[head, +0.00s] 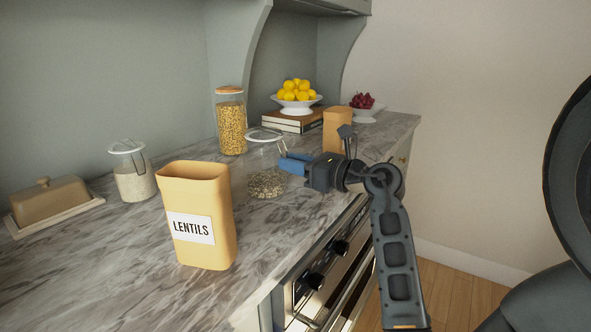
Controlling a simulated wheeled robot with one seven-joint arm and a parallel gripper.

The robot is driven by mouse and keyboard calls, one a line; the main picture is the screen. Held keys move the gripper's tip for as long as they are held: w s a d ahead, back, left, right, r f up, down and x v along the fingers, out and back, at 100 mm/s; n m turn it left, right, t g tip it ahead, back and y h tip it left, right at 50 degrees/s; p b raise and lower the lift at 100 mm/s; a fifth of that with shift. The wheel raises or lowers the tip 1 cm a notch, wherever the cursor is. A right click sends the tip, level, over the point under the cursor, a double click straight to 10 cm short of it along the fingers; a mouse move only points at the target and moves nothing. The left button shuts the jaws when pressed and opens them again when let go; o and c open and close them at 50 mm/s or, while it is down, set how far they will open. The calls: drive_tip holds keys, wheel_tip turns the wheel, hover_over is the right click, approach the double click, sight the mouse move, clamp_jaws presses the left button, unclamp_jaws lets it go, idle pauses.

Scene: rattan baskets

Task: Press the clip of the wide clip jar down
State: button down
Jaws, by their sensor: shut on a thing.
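The wide clip jar (266,184) is clear glass with a layer of small speckled grains at its bottom. It stands on the marble counter at the middle. Its round glass lid (265,135) sits at the top, with a wire at the right side. My gripper (289,163) has blue fingers and reaches in from the right at the jar's right side, below the lid. It is shut on the jar's clip, which the fingers mostly hide. I cannot tell how far down the clip is.
A tan lentils canister (203,245) stands in front, left of the jar. A smaller clip jar (135,184) and butter dish (50,202) are left. A tall pasta jar (232,128) stands behind; a tan canister (337,131) stands behind my gripper. The oven (322,275) is below the counter edge.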

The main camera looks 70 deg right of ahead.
drive_tip(key=c, duration=1)
unclamp_jaws()
drive_tip(key=shift+o, duration=0.2)
drive_tip(key=v, duration=0.7)
drive_tip(key=shift+s+a, duration=0.1)
drive_tip(key=shift+s, duration=0.3)
